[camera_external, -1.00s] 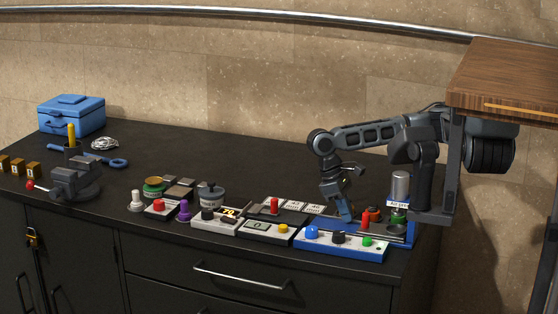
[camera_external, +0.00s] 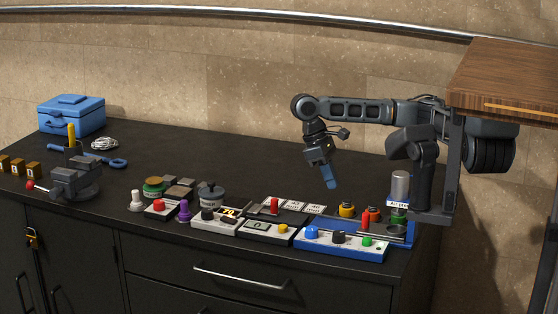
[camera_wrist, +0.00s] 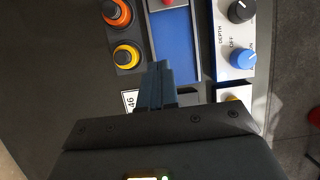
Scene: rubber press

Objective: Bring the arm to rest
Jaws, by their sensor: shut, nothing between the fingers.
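My gripper (camera_external: 331,184) hangs from the bent arm above the right part of the dark bench, its blue fingers pointing down. In the wrist view its blue fingers (camera_wrist: 157,82) are together with nothing between them. It is raised clear of the blue press station (camera_external: 330,250), above and behind that station's left end. In the wrist view the station's blue bed (camera_wrist: 175,45) lies beyond the fingertips.
A yellow knob (camera_external: 347,208) and an orange-red knob (camera_external: 372,214) stand behind the station. A metal cylinder (camera_external: 401,185) stands at its right. Button boxes (camera_external: 216,219) line the front. A wooden shelf (camera_external: 505,75) overhangs at upper right. The bench behind is clear.

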